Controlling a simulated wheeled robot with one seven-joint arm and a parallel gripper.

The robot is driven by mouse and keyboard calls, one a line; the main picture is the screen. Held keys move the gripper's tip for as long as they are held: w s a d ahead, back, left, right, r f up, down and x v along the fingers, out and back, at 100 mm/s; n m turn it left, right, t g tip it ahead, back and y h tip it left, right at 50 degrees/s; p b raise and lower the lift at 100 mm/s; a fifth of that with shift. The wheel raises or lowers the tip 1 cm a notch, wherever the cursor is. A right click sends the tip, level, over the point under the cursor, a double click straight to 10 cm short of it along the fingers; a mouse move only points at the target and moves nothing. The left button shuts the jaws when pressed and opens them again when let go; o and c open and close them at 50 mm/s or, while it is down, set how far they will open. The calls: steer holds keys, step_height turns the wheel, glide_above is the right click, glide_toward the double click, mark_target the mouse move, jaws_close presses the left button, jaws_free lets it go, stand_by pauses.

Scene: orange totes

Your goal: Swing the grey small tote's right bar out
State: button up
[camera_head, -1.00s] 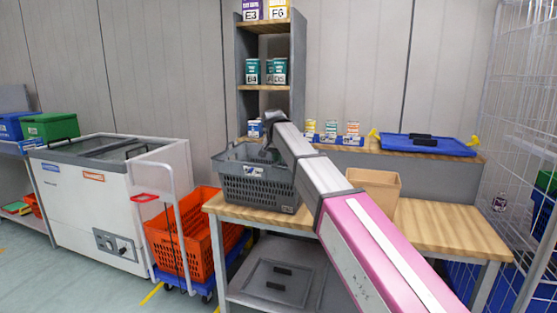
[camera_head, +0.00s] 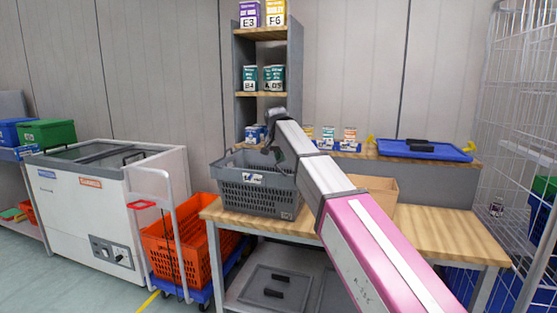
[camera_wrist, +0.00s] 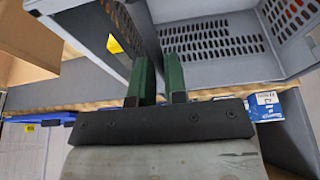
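The grey small tote (camera_head: 262,203) stands upright on the wooden bench in the head view. Its slotted inside shows in the wrist view (camera_wrist: 225,72). My gripper (camera_wrist: 158,62) has two dark green fingers, apart with a narrow gap, at the tote's right side wall. In the head view my gripper (camera_head: 272,150) is partly hidden behind my arm, over the right part of the tote. A grey wall edge lies beyond and between the fingers in the wrist view; I cannot tell if they touch it. The right bar is not clearly distinguishable.
A tan box (camera_head: 374,187) stands close on the tote's right. Behind are a tall shelf (camera_head: 240,110) with cans and a raised ledge holding a blue lid (camera_head: 425,150). An orange basket (camera_head: 183,248) on a trolley stands left. The bench's right part (camera_head: 440,232) is clear.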

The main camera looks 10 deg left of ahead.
steer(key=shift+s+d+r, duration=0.1)
steer(key=shift+d+r, duration=0.2)
steer(key=shift+d, duration=0.25)
steer(key=shift+d+r, duration=0.3)
steer(key=shift+d, duration=0.35)
steer(key=shift+s+d+r, duration=0.1)
steer(key=shift+d+r, duration=0.05)
steer(key=shift+d, duration=1.1)
